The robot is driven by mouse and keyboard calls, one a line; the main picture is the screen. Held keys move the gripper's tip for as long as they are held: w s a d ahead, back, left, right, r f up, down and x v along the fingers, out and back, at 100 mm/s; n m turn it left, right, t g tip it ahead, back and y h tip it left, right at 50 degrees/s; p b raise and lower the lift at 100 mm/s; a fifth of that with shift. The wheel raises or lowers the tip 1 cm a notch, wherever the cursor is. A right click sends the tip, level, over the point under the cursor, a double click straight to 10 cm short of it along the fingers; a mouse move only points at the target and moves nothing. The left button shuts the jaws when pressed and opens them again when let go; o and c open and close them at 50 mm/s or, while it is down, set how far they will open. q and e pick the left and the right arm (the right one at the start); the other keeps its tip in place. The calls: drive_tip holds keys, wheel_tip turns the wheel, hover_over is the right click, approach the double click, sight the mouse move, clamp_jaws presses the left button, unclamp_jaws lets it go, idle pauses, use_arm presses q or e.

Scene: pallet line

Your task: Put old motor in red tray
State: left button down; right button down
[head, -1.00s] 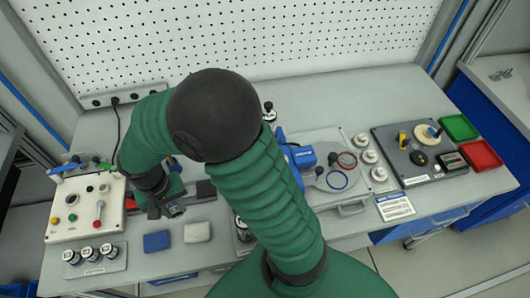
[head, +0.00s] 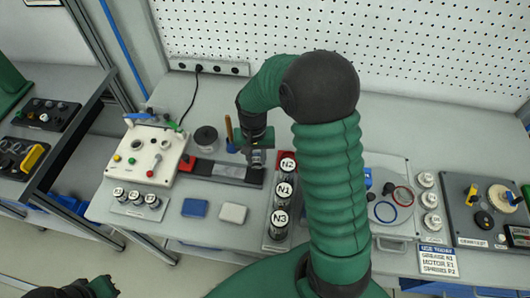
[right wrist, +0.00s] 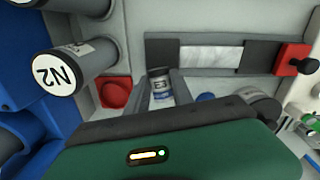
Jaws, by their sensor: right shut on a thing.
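My right gripper (head: 256,160) is shut on a small silver cylinder with a blue-banded label, likely the old motor (right wrist: 160,88). The cylinder shows between the two fingers in the right wrist view; my wrist housing hides its lower part. In the head view the gripper is above the right end of the black and grey strip (head: 225,170), just left of the row of N1, N2 and N3 cylinders (head: 285,190). The red tray is outside the current views. My left gripper (head: 85,289) shows only partly at the bottom left, and its jaws cannot be made out.
A white control panel (head: 148,154) stands on the left of the bench. Blue (head: 195,207) and white (head: 233,213) blocks lie in front of the strip. My right arm hides part of the bench. A plate with rings (head: 385,212) and a dark fixture (head: 487,222) lie to the right.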

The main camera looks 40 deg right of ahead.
drive_tip(key=d, duration=0.2)
drive_tip(key=w+d, duration=0.1)
drive_tip(key=d, duration=0.1)
drive_tip(key=shift+w+f, duration=0.15)
drive_tip(key=shift+w, duration=0.05)
drive_tip(key=f, duration=0.2)
drive_tip(key=shift+a+f+p, duration=0.2)
drive_tip(key=shift+f+p, duration=0.15)
drive_tip(key=shift+f, duration=0.35)
drive_tip(key=shift+d+f, duration=0.1)
drive_tip(key=shift+d, duration=0.15)
drive_tip(key=c, duration=1.2)
unclamp_jaws()
drive_tip(key=shift+d, duration=0.15)
drive_tip(key=shift+o, duration=0.5)
drive_tip(key=shift+a, duration=0.25)
